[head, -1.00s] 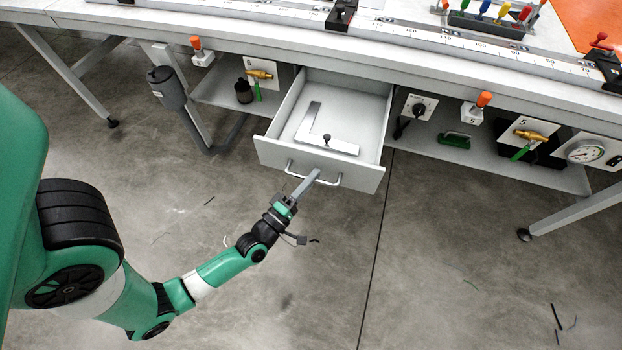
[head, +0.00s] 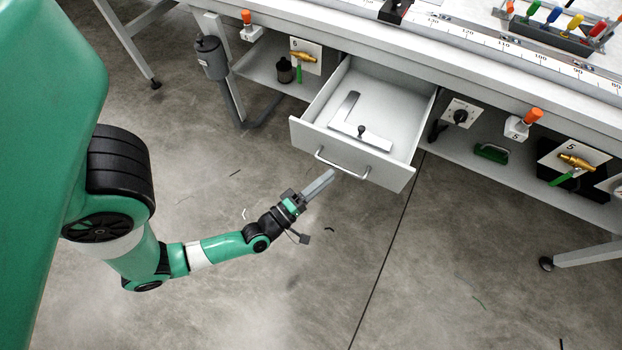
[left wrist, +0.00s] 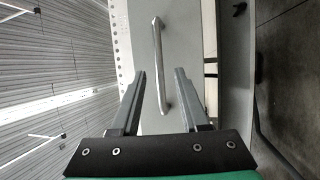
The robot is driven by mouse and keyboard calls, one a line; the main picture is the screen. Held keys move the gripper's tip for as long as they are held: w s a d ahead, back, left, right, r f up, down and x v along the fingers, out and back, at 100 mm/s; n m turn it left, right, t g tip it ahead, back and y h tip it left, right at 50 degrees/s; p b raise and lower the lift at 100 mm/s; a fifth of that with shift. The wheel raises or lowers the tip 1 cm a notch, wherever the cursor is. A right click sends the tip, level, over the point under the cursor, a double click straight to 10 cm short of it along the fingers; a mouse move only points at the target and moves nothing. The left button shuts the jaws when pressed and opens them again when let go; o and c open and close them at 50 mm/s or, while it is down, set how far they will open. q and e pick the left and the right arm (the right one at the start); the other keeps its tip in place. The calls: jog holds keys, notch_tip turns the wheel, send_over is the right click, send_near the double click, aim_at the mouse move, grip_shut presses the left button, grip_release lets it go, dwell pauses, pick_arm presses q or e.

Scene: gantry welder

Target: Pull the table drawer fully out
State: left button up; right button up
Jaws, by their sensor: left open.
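The grey table drawer (head: 352,155) stands pulled out from under the workbench in the head view, with a metal bar handle (head: 341,167) on its front. An L-shaped metal square lies inside it with a dark knob. My left gripper (head: 331,174) is open and empty, its tips just in front of and below the handle in the head view. In the left wrist view the handle (left wrist: 157,55) runs lengthwise beyond the open fingers (left wrist: 160,73), its lower part showing between them. The fingers do not look closed on it. My right gripper is not in view.
The workbench top (head: 470,60) has a ruled rail and a rack of coloured-handled tools (head: 550,30). A shelf under it holds a green-handled brass valve (head: 575,162) and a green block (head: 491,152).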

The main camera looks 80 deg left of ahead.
pick_arm(q)
jog(key=p+v, duration=0.1)
jog(key=v, duration=0.5)
jog(key=shift+s+p, duration=0.3)
jog(key=shift+s, duration=0.05)
jog(key=shift+r, duration=0.1)
